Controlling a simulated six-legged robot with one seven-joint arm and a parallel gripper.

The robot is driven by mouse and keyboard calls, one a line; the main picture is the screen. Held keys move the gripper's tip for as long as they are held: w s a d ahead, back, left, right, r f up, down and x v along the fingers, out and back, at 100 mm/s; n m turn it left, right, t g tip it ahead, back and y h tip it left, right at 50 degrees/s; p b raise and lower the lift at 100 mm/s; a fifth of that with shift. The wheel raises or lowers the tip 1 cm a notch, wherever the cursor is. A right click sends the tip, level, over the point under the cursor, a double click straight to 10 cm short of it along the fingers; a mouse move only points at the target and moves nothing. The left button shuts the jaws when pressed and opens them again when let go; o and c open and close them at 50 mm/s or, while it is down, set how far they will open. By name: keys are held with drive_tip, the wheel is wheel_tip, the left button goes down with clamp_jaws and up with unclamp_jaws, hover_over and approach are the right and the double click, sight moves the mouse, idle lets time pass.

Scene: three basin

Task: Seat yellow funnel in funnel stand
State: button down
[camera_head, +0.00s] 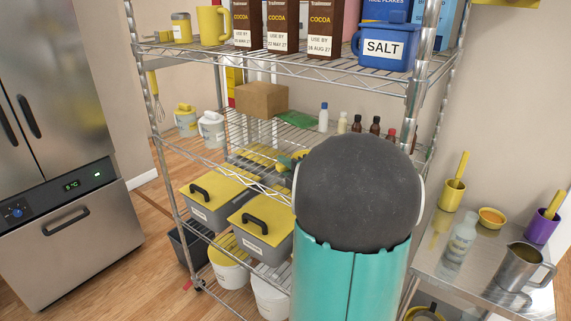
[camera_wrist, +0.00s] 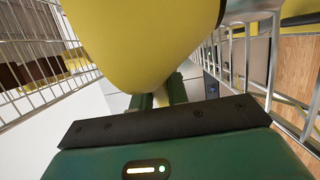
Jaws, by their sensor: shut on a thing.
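The yellow funnel (camera_wrist: 145,40) fills the upper middle of the wrist view, its wide smooth side close to the camera and its top cut off by the frame. My gripper (camera_wrist: 160,94) is shut on it, with the green fingers at its narrower lower end. In the head view, a small green part of my gripper (camera_head: 285,163) shows at the middle shelf level, beside yellow patches. The rest is hidden behind my own dark, rounded arm part. I cannot make out the funnel stand in either view.
A wire shelving rack (camera_head: 180,150) surrounds the gripper area, with a cardboard box (camera_head: 262,100) and several small bottles on its middle shelf. Grey bins with yellow lids (camera_head: 222,190) sit below. A metal table (camera_head: 455,275) at right holds cups, a bottle and a steel jug (camera_head: 520,268).

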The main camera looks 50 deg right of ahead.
drive_tip(key=shift+f, duration=0.2)
drive_tip(key=shift+r, duration=0.1)
drive_tip(key=c, duration=1.3)
unclamp_jaws()
drive_tip(key=shift+s, duration=0.1)
drive_tip(key=v, duration=1.3)
drive_tip(key=shift+s, duration=0.3)
drive_tip(key=shift+a, duration=0.1)
